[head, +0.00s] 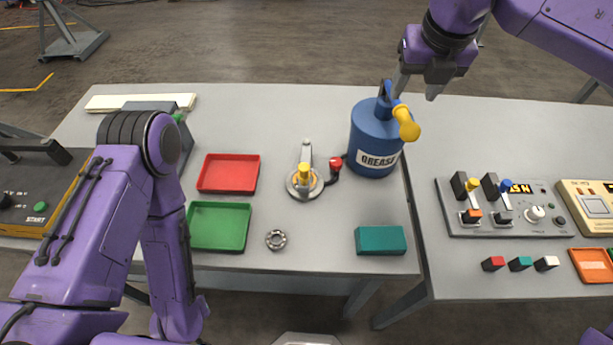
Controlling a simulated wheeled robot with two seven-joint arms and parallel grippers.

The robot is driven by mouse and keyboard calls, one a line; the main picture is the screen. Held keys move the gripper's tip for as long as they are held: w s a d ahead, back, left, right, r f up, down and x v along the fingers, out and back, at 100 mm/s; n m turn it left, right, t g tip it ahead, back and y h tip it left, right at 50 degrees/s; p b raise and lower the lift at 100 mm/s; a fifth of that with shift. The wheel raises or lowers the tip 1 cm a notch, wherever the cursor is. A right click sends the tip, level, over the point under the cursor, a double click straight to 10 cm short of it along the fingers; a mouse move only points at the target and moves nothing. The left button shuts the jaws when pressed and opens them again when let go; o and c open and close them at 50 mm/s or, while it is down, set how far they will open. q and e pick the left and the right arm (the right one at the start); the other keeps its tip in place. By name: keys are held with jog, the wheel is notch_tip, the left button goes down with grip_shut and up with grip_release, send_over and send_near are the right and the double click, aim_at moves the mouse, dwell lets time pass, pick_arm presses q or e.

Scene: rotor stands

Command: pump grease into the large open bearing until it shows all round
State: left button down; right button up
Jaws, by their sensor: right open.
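A blue grease pump can (372,145), labelled GREASE, stands upright at the back right of the left table, with a yellow-ended part leaning out at its top right. My right gripper (417,88) is open just above and right of the can's top; I cannot tell whether it touches the can's blue top part. A round metal fixture (303,184) with a yellow knob stands left of the can. A grey open ring bearing (276,239) lies flat in front of it; grease on it is too small to make out. My left gripper is not in view.
A red tray (228,173), a green tray (219,226) and a teal block (380,240) lie on the table. A red knob (336,163) sits beside the fixture. A switch panel (505,208) is on the right table. The table between bearing and teal block is clear.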

aim_at(405, 114)
jog(key=shift+w+a+r+m+h+b, duration=0.2)
jog(key=shift+w+r+m+h+b, duration=0.15)
jog(key=shift+h+b, duration=0.65)
jog(key=r+g, duration=0.1)
jog(key=r+g+y+b, duration=0.1)
jog(key=r+g, duration=0.1)
jog(key=shift+s+d+y, duration=0.2)
jog(key=shift+d+y, duration=0.05)
jog(key=shift+y, duration=0.15)
notch_tip(405, 114, down, 11)
jog(key=b, duration=0.9)
jog(key=shift+r+b, duration=0.15)
jog(key=shift+b, duration=0.25)
jog(key=shift+a, duration=0.1)
